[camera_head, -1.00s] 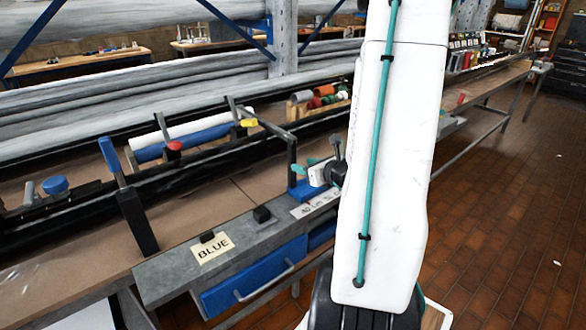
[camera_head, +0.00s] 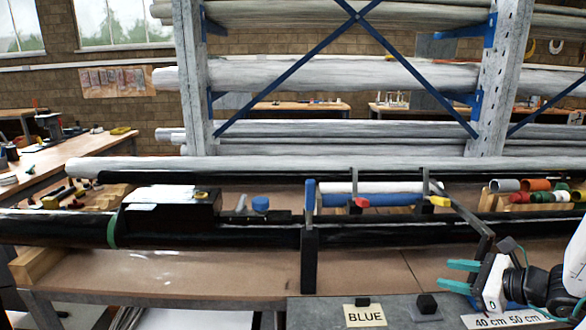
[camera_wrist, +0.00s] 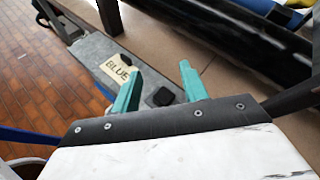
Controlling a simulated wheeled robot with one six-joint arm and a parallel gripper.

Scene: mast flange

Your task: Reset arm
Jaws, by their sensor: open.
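My gripper (camera_head: 460,276) is at the right edge in the head view, above the right part of the grey bench plate (camera_head: 390,313). Its two teal fingers are spread apart with nothing between them. In the wrist view my gripper (camera_wrist: 160,88) also shows open and empty, with the plate and its BLUE label (camera_wrist: 118,67) beyond the fingertips. Part of my white arm shows at the right edge of the head view.
A long black pipe (camera_head: 260,237) lies along the bench, with a black box (camera_head: 172,208) on it at left. A dark upright post with a blue handle (camera_head: 310,230) stands mid-bench. Clamps (camera_head: 440,200) and coloured rolls (camera_head: 535,185) stand behind. Racked pipes (camera_head: 340,75) fill the back.

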